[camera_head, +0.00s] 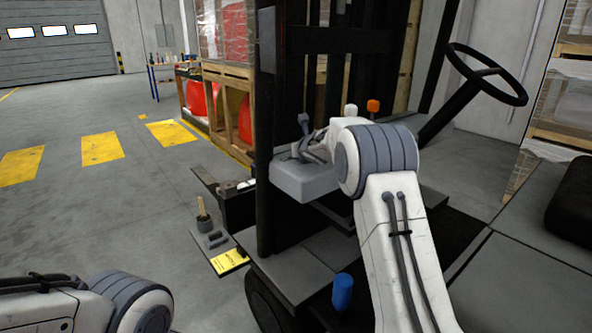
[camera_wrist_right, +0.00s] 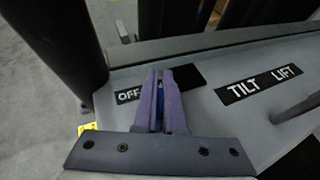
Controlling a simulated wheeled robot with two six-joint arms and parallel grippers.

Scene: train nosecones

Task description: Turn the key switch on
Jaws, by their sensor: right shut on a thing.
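The key switch (camera_wrist_right: 160,90) shows only as a narrow blue strip between the fingers of my right gripper (camera_wrist_right: 163,76). The fingers are shut on it, and they hide most of it. The OFF label (camera_wrist_right: 127,96) lies just left of the fingers, and the dark label to their right is partly covered. In the head view my right gripper (camera_head: 298,150) is low over the grey control panel (camera_head: 305,184) of the forklift, and the key is too small to make out. Only links of my left arm show at bottom left; its gripper is out of view.
TILT and LIFT labels (camera_wrist_right: 258,85) are on the panel to the right, near a dark lever. In the head view, an orange knob (camera_head: 373,106) and the steering wheel (camera_head: 487,73) stand beyond my right arm. A black mast post (camera_head: 264,150) rises close left of the panel.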

